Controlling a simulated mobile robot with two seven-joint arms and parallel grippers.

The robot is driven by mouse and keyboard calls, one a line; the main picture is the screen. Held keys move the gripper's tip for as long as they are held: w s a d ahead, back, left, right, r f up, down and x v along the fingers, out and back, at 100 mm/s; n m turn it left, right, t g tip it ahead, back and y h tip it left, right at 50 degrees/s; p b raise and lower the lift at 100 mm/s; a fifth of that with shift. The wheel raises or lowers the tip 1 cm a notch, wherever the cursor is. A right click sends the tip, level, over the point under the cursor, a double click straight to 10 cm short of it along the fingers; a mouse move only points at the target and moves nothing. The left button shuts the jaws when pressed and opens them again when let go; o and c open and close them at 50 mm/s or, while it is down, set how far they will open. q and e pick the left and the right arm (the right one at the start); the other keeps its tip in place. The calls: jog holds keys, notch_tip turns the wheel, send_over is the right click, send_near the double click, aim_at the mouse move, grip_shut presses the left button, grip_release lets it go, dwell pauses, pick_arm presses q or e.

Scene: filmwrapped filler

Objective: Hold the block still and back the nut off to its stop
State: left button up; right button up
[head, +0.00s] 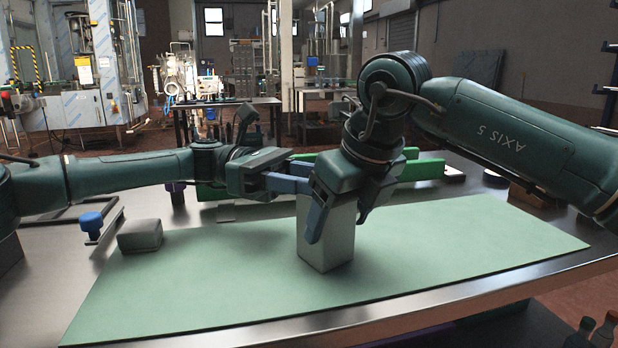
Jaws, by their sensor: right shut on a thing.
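The grey block (327,245) stands upright on the green mat near the middle of the head view. My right gripper (345,217) comes down over it from above and is shut on it, one finger across its front face and the other at its right side. My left gripper (292,182) reaches in from the left, with its bluish fingers level at the block's upper left. Their tips go behind or against my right gripper, so I cannot tell whether they are open or shut. I cannot make out the nut; the block's top is hidden by my grippers.
The green mat (450,240) covers much of the metal table (450,304). A small grey box (140,235) sits at the mat's left edge, with a blue-knobbed piece (91,222) beyond it. Green bars (420,168) lie behind the grippers. The mat's right side is clear.

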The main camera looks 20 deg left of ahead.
pick_arm(q)
jog(key=shift+s+n+t, duration=0.15)
jog(key=shift+n+t, duration=0.35)
jog(key=shift+t, duration=0.3)
jog(key=o, duration=1)
jog(key=shift+g, duration=0.3)
